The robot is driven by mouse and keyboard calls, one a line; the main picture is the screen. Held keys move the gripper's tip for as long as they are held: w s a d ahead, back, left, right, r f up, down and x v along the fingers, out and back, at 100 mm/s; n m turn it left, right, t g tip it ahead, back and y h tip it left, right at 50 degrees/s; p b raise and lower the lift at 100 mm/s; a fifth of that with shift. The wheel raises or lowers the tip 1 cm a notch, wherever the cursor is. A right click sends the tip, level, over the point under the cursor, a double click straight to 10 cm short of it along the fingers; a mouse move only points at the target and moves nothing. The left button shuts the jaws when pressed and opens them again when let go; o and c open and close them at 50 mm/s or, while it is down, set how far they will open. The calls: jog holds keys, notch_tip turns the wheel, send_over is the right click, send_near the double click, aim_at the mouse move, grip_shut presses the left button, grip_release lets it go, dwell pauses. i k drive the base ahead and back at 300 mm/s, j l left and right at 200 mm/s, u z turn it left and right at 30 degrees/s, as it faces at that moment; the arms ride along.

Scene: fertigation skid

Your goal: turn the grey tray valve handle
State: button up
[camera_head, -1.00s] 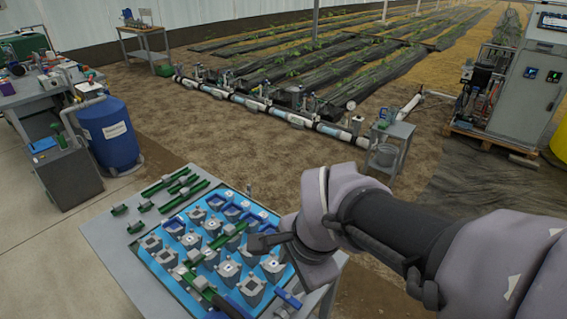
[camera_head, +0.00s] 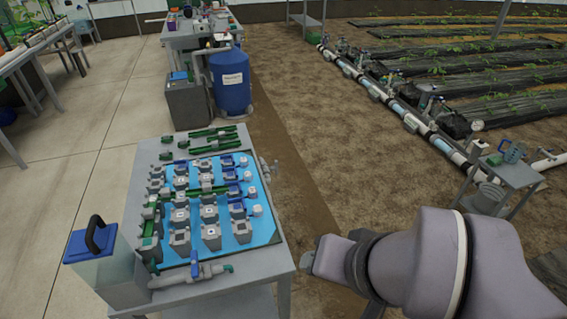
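A blue tray (camera_head: 262,232) lies on a grey table, filled with several grey blocks and blue and green fittings. A grey valve body with pipe (camera_head: 185,279) lies along the table's front edge, with a small upright blue handle (camera_head: 195,262) and a green end. Another small grey fitting (camera_head: 270,168) sits at the tray's right edge; I cannot tell which of these carries the grey handle. My gripper (camera_head: 322,258) is right of the table, apart from the tray and both fittings. Its fingers are not clear, so its opening cannot be judged.
A clear container with a blue lid and black handle (camera_head: 93,240) stands at the table's front left. Green pipe parts (camera_head: 208,138) lie at the back. A blue barrel (camera_head: 230,82) stands beyond. A small grey side table (camera_head: 512,172) stands right. Bare soil lies between.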

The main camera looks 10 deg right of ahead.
aim_at(275, 168)
jog(key=i+l+u, duration=0.2)
jog(key=l, duration=0.15)
jog(key=i+l+u, duration=0.15)
jog(key=l, duration=0.2)
jog(key=i+l+u, duration=0.2)
jog(key=l, duration=0.2)
jog(key=i+l+u, duration=0.2)
jog(key=l, duration=0.25)
jog(key=i+l+u, duration=0.2)
jog(key=l, duration=0.2)
jog(key=l+u, duration=0.15)
jog(key=l, duration=0.3)
jog(key=i+l+u, duration=0.2)
jog(key=i+l+z, duration=0.1)
jog(key=i+z, duration=0.15)
jog(key=z, duration=0.15)
jog(key=i+z, duration=0.25)
jog(key=z, duration=0.2)
